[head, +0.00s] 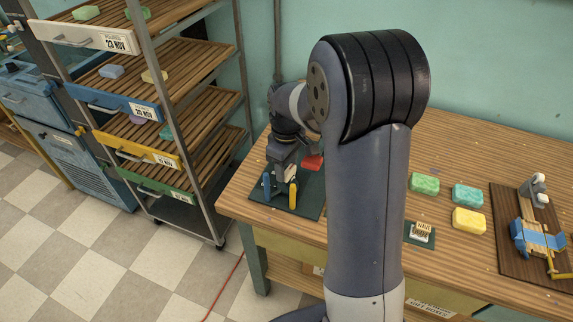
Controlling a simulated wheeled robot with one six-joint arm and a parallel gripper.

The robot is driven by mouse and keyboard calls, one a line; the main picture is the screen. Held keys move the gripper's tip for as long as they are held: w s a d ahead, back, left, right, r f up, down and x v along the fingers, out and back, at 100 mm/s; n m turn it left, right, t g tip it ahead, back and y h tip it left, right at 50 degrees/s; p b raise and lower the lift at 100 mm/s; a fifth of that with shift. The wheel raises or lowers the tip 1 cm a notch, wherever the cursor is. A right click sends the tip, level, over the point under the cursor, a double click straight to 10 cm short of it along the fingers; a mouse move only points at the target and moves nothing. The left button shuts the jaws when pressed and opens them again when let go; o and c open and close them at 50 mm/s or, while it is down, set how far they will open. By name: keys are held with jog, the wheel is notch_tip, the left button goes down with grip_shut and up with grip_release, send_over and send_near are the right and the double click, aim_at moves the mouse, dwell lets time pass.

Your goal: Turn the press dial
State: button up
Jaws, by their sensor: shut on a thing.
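My gripper (280,187) points down over a dark green mat (309,207) at the table's left end. Its blue finger and yellow finger stand on either side of a small grey part, which I take to be the press dial. The gripper is shut on it. The dial is mostly hidden by the fingers and wrist, so its setting cannot be read. A red part (313,162) shows just right of the wrist, at the back of the mat; I cannot tell whether it belongs to the press.
Green (424,184), teal (467,195) and yellow (469,221) soap bars lie on the wooden table (455,150). A small labelled block (422,232) is nearby. A board (505,215) with a blue device stands right. A soap rack (190,140) stands left. My arm blocks the table's middle.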

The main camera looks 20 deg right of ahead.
jog(key=c, duration=0.6)
jog(key=shift+n, duration=0.3)
jog(key=n, duration=0.4)
jog(key=shift+a, duration=0.15)
jog(key=shift+s+a+n+p, duration=0.15)
jog(key=shift+n+p, duration=0.2)
jog(key=shift+n, duration=1.65)
jog(key=o, duration=1.4)
